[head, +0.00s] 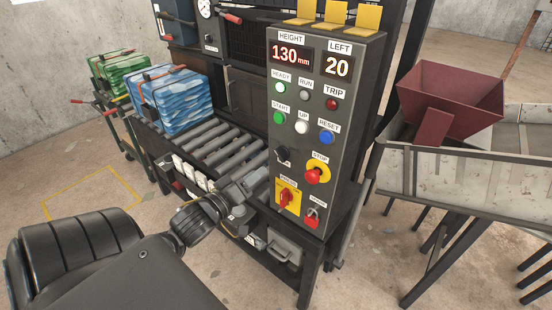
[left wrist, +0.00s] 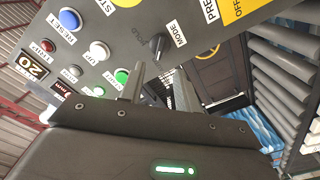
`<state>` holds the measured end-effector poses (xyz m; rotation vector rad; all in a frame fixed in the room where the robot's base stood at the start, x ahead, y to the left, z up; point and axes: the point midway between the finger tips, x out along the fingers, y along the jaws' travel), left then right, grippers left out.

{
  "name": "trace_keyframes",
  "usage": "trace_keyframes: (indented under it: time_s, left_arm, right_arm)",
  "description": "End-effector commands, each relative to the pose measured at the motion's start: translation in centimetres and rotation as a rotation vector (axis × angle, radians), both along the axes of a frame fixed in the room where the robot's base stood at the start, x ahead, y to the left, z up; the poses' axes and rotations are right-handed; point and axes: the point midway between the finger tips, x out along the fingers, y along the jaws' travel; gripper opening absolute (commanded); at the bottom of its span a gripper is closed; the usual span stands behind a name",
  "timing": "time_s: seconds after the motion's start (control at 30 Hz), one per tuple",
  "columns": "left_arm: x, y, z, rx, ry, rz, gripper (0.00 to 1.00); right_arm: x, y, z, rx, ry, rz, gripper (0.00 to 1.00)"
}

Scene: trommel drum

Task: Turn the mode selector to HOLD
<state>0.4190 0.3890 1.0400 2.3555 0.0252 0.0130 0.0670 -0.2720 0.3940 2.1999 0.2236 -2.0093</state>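The mode selector (head: 283,155) is a small black knob on the dark grey control panel (head: 335,125), below the green START button and left of the red STOP button. In the left wrist view the selector (left wrist: 158,46) sits beside a white MODE label (left wrist: 175,33), with faint lettering on its other side. Which position it points to is hard to tell. My left gripper (head: 262,180) is below and left of the selector in the head view. In the left wrist view its two fingers (left wrist: 157,82) stand apart with nothing between them, short of the knob. My right gripper is out of view.
A yellow-plated red switch (head: 286,196), the STOP button (head: 317,174) and a red lockout-like part (head: 313,217) are close by on the panel. A red hopper (head: 450,100) stands at right.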

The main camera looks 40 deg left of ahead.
Motion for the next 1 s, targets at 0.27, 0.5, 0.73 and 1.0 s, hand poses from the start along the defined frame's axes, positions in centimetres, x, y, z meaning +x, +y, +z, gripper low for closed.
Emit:
trace_keyframes:
  time_s: [0.27,0.5,0.73,1.0]
  left_arm:
    - [5.3,0.1,0.3,0.000,-0.001,0.001,0.33]
    - [8.4,0.2,0.1,0.001,0.000,0.001,0.33]
    - [9.2,0.2,0.0,0.001,0.001,0.001,0.33]
    - [9.1,0.2,0.0,0.001,0.001,0.001,0.21]
  right_arm:
    - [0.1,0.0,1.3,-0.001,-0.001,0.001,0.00]
    - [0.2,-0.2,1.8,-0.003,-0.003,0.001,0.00]
    - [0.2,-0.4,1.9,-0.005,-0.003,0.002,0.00]
    - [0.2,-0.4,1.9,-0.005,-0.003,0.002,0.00]
